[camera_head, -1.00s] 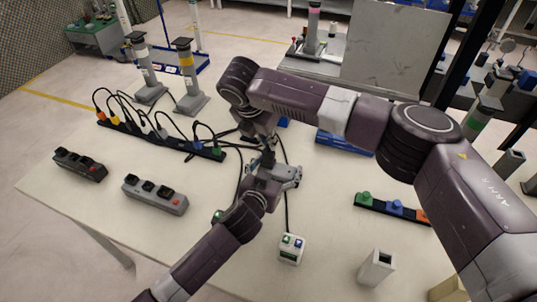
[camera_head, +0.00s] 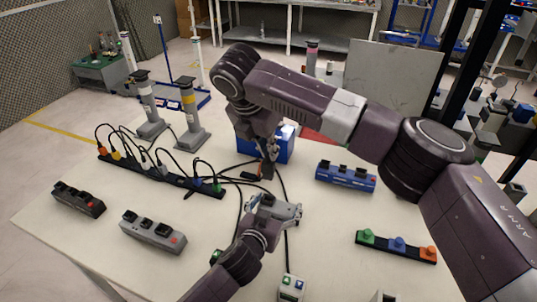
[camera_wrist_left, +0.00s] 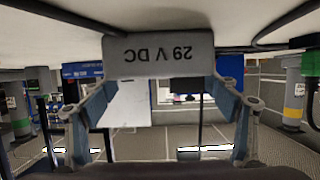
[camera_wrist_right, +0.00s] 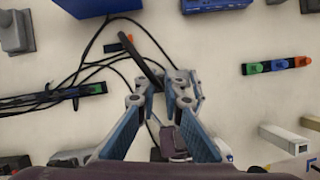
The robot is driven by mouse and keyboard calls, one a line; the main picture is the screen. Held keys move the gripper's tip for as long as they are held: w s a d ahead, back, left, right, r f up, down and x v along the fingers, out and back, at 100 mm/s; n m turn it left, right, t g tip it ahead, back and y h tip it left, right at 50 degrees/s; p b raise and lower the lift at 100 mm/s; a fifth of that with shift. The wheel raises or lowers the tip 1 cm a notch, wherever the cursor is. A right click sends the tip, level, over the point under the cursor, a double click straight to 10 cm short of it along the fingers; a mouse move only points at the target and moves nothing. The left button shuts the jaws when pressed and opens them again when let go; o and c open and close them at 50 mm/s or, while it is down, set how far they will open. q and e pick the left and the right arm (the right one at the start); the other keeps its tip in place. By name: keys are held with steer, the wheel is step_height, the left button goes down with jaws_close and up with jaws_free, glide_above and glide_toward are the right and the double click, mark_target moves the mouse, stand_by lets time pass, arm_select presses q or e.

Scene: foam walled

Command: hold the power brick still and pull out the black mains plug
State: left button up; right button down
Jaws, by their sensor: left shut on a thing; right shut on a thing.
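In the left wrist view a grey power brick (camera_wrist_left: 158,68), its "29 V DC" label upside down, sits between the fingertips of my left gripper (camera_wrist_left: 163,85). My left gripper (camera_head: 277,208) is shut on it low over the table; in the head view the gripper mostly hides the brick. My right gripper (camera_head: 268,155) is just behind and above, shut on the black mains plug (camera_head: 267,172). In the right wrist view the plug (camera_wrist_right: 151,72) is a dark, slanted piece between the fingertips (camera_wrist_right: 158,90). A gap shows between the two grippers in the head view.
A black power strip (camera_head: 150,172) with several coloured plugs and cables lies at left. A blue box (camera_head: 285,143) and a blue socket block (camera_head: 346,177) are behind. Loose black cables run around both grippers.

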arm_select(q)
steer(key=o, duration=1.4)
